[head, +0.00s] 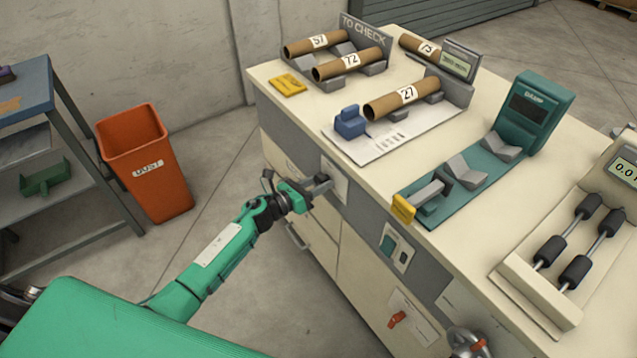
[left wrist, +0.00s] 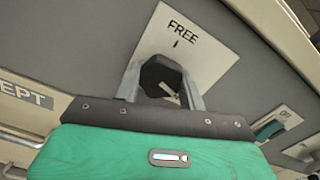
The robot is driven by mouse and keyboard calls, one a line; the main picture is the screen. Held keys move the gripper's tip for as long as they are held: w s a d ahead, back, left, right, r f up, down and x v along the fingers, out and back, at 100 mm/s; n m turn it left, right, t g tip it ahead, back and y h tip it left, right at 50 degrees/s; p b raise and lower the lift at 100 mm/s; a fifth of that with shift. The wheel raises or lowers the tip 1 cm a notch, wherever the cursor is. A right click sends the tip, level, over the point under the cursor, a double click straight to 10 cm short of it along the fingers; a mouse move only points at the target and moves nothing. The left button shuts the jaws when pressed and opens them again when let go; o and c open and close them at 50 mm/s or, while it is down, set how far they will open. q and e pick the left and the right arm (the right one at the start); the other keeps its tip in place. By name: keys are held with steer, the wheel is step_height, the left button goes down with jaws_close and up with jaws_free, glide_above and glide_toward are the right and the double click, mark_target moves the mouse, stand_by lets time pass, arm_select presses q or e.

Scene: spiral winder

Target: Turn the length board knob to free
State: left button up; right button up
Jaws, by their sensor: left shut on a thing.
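My left gripper (head: 322,184) is at the front face of the cream bench, at a pale plate (head: 336,176). In the left wrist view its two fingers (left wrist: 162,88) are shut on the sides of a dark knob (left wrist: 160,72). The knob sits on the pale plate (left wrist: 205,60) marked FREE, with a short tick under the word. A pale mark shows on the knob's lower right, on the side away from the word. The gripper body hides the lower part of the plate.
On the bench top (head: 300,110), a tube marked 27 (head: 385,104) lies beside a blue block (head: 350,122) on a marked white board (head: 375,150). A switch panel (head: 397,246) is right of the knob on the front face. An orange bin (head: 150,165) stands at left.

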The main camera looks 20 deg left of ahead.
arm_select(q)
steer(key=shift+n, duration=0.9)
steer(key=n, duration=0.2)
steer(key=shift+r+n+p, duration=0.1)
steer(key=shift+n+p, duration=0.25)
steer(key=shift+n, duration=0.05)
steer(key=n, duration=0.2)
steer(key=shift+n+p, duration=0.3)
steer(key=shift+n, duration=1)
steer(key=n+p, duration=0.2)
steer(key=n, duration=0.4)
steer(key=shift+r, duration=0.1)
steer(key=n+p, duration=0.2)
steer(key=n, duration=0.3)
steer(key=shift+n, duration=0.3)
arm_select(e)
steer(key=s+d+f, duration=0.3)
steer(key=s+f, duration=0.4)
steer(key=s, duration=0.2)
steer(key=shift+s, duration=0.35)
arm_select(q)
steer(key=shift+n, duration=0.3)
arm_select(e)
steer(key=shift+s+d+f, duration=0.1)
steer(key=shift+s+d, duration=0.05)
